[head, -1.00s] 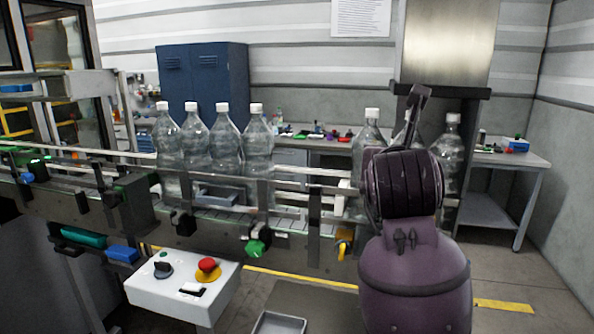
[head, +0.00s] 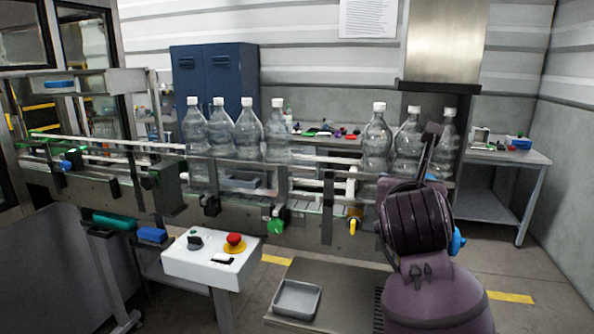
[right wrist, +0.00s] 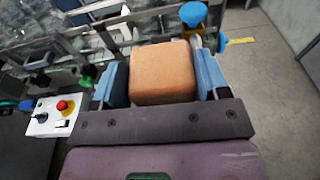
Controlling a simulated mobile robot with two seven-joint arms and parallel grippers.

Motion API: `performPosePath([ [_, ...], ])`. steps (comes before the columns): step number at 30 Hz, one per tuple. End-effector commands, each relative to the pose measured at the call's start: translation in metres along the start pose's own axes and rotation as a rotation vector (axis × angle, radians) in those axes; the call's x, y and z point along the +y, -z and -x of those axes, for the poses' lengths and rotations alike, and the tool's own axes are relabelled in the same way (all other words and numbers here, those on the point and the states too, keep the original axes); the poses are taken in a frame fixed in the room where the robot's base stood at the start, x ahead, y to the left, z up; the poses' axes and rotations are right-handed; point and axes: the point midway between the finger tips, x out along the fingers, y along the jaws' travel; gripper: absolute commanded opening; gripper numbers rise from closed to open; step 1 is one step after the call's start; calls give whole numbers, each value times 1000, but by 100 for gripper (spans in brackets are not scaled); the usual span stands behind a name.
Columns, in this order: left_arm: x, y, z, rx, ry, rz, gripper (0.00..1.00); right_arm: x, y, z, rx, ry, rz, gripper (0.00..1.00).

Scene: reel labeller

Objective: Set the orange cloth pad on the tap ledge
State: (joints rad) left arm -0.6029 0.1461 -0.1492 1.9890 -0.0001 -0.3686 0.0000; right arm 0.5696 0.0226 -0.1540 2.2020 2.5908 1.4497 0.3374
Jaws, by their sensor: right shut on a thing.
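The orange cloth pad (right wrist: 163,72) is a soft-edged block in the right wrist view, between the two blue fingers of my right gripper (right wrist: 163,80). The gripper is shut on it and holds it out in front of the conveyor. In the head view my right arm hides the pad. A blue round knob (right wrist: 193,14) with a yellow part under it stands just beyond the pad, to its upper right in the wrist view. I cannot clearly make out the tap ledge. My left gripper is not in view.
Clear bottles (head: 248,130) with white caps stand on the conveyor (head: 90,180). A white control box (head: 211,262) with a red button stands in front. A grey tray (head: 297,299) lies on a dark surface at the bottom. Floor to the right is open.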

Motion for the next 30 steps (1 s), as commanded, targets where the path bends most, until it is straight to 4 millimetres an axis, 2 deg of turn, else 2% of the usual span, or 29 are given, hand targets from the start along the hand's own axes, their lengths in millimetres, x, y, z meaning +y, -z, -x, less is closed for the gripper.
performPosePath([
  [6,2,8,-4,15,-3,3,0,-16,63,-8,4,-22,13,46],
  [11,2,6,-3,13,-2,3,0,-25,115,-6,4,-76,22,46],
  [18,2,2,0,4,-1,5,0,-37,196,12,7,-186,37,46],
  [21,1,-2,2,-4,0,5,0,-42,224,22,5,-229,41,46],
  [25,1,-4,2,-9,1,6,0,-46,250,33,4,-271,44,46],
  [30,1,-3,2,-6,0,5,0,-49,266,41,2,-297,43,46],
])
